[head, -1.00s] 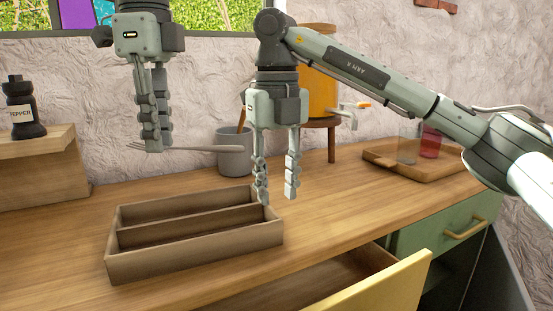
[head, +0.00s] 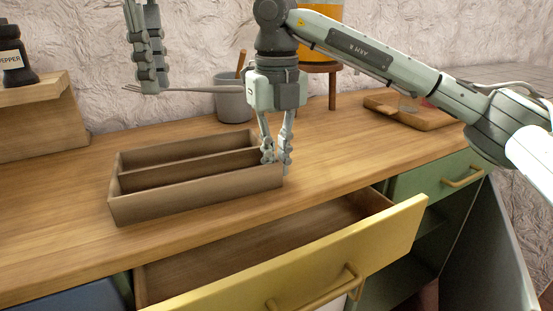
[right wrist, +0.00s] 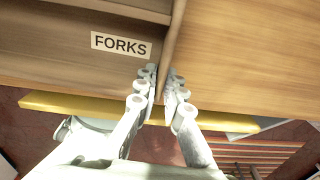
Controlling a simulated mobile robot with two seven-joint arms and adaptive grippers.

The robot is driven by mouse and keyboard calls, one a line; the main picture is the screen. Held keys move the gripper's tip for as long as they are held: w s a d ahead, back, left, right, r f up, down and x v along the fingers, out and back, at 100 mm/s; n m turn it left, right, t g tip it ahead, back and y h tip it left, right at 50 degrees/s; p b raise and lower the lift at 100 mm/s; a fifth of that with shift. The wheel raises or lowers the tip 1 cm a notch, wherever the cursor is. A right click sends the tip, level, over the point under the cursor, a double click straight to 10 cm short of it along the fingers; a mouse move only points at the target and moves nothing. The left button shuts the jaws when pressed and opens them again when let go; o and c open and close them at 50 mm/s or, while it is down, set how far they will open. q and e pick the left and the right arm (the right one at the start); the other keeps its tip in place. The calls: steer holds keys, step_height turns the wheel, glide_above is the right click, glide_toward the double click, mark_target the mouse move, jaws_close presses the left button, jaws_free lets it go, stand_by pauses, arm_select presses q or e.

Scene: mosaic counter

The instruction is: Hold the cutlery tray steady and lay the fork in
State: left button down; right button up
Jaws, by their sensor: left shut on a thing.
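The wooden cutlery tray (head: 200,203) sits on the counter and has long compartments split by a divider. A "FORKS" label (right wrist: 121,45) shows inside one compartment in the right wrist view. My left gripper (head: 149,88) is shut on the fork (head: 208,89), holding it level above the counter behind the tray, tines to the left. My right gripper (head: 276,158) is at the tray's right end. In the right wrist view its fingers (right wrist: 160,85) close on both sides of the tray's end wall (right wrist: 174,35).
An open yellow-fronted drawer (head: 300,262) juts out below the counter. A grey mug (head: 232,103) stands behind the tray, a pepper mill (head: 15,62) on a shelf at left, and a wooden board (head: 420,118) at back right. The counter right of the tray is clear.

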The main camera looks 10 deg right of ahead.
jaws_close()
arm_select(q)
steer(key=shift+s+f+n, duration=0.25)
steer(key=shift+f+n, duration=0.4)
steer(key=shift+f, duration=1.2)
steer(key=shift+s+f+n, duration=0.25)
steer(key=shift+f+n, duration=0.35)
steer(key=shift+f, duration=1.2)
steer(key=shift+s+f+n, duration=0.25)
steer(key=shift+f+n, duration=0.4)
steer(key=shift+f, duration=1.2)
steer(key=c, duration=1.3)
jaws_free()
steer(key=shift+c, duration=0.2)
